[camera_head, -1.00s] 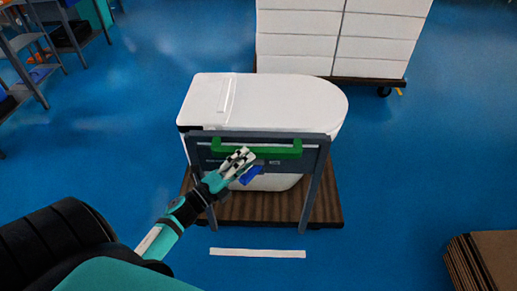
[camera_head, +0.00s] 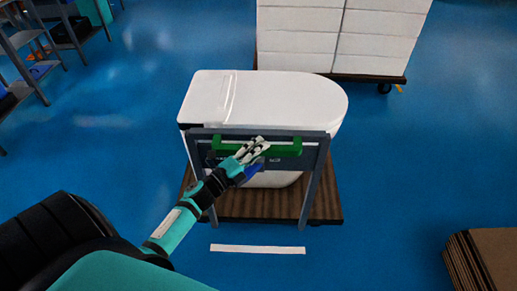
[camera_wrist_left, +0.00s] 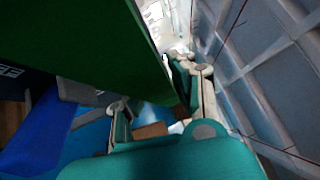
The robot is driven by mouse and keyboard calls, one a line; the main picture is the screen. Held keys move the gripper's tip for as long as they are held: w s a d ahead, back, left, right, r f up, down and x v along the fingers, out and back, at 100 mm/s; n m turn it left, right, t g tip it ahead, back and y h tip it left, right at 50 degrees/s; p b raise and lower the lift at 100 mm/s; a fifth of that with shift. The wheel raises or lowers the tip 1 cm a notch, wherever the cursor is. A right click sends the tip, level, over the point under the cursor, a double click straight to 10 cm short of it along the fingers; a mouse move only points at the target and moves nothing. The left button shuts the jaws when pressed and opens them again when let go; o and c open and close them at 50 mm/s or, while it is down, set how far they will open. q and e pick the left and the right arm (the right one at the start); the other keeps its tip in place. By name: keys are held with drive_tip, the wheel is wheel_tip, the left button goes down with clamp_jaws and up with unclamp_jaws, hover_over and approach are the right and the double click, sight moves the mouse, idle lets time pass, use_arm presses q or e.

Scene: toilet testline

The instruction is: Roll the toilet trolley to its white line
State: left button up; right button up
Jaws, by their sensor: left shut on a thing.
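The toilet trolley has a brown wooden base (camera_head: 255,207) and a grey frame (camera_head: 312,183) with a green handle bar (camera_head: 285,149). A white toilet (camera_head: 270,98) rests on it. A white line (camera_head: 258,249) lies on the floor just in front of the base, with a strip of blue floor between them. My left gripper (camera_head: 256,150) is at the middle of the green handle and shut on it. In the left wrist view the green handle (camera_wrist_left: 75,50) fills the upper left, close to the fingers (camera_wrist_left: 165,110). My right gripper is not in view.
A wheeled stack of white boxes (camera_head: 335,35) stands behind the toilet. Brown cardboard (camera_head: 487,262) lies at the lower right. Grey shelving (camera_head: 25,60) is at the upper left. The blue floor left and right of the trolley is clear.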

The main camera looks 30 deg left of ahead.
use_arm(q)
drive_tip(key=shift+f, duration=0.1)
clamp_jaws()
drive_tip(key=shift+w+a+b, duration=0.4)
drive_tip(key=shift+w+a, duration=0.15)
drive_tip(key=shift+w, duration=0.05)
drive_tip(key=shift+w+r, duration=0.2)
drive_tip(key=shift+w+a+f, duration=0.15)
drive_tip(key=shift+w+f, duration=0.1)
drive_tip(key=o, duration=0.9)
unclamp_jaws()
drive_tip(key=shift+s, duration=0.1)
drive_tip(key=shift+c, duration=0.2)
drive_tip(key=v, duration=1.2)
